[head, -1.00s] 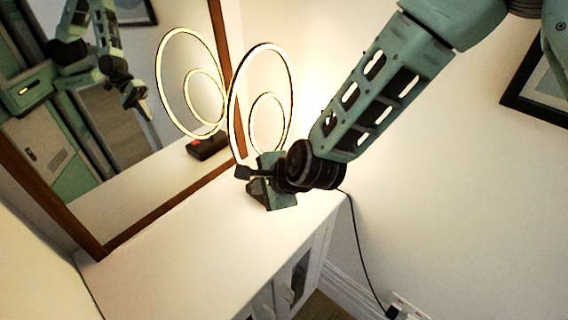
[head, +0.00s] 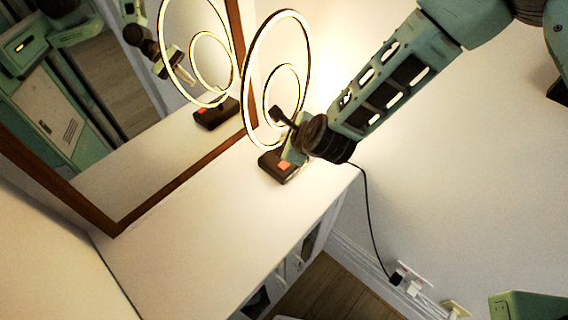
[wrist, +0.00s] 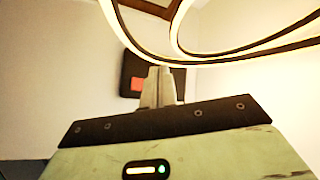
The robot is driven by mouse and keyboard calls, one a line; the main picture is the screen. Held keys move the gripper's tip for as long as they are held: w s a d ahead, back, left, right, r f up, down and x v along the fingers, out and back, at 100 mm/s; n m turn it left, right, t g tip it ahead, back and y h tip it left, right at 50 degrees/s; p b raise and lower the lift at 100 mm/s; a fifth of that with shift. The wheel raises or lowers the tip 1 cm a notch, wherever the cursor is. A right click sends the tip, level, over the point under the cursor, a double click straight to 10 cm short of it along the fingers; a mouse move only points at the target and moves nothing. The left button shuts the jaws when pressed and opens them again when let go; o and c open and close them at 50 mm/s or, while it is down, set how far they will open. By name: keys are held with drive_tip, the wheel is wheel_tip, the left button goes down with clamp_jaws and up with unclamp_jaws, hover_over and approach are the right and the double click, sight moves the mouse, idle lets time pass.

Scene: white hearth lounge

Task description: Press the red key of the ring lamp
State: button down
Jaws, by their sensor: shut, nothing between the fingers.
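The ring lamp (head: 247,95) stands on the white cabinet top, its large and small rings lit. Its dark base (head: 270,165) carries the red key (head: 285,165), which is uncovered in the head view. My gripper (head: 293,154) is just above and beside the base at the lamp's right side; its fingertips are hard to make out there. In the wrist view my gripper (wrist: 162,72) is shut and empty, its fingers in front of the base's right part (wrist: 129,62). The red key (wrist: 138,84) shows just left of the fingers. Contact cannot be told.
A wood-framed mirror (head: 185,155) leans behind the lamp and reflects it and my arm. The cabinet top (head: 215,220) is clear in front. A black cord (head: 375,240) runs down to wall sockets (head: 415,280) at the right.

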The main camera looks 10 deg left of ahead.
drive_tip(key=b, duration=0.5)
hover_over(286, 167)
wheel_tip(286, 167, down, 8)
drive_tip(key=shift+r, duration=0.25)
drive_tip(key=shift+f, duration=0.5)
drive_tip(key=shift+f+b, duration=0.1)
drive_tip(key=shift+b, duration=0.25)
idle(0.8)
drive_tip(key=shift+f+b, duration=0.3)
drive_tip(key=shift+b, duration=0.05)
drive_tip(key=shift+f+b, duration=0.45)
idle(0.6)
drive_tip(key=shift+r, duration=0.1)
drive_tip(key=shift+r+p, duration=0.5)
drive_tip(key=shift+r, duration=0.3)
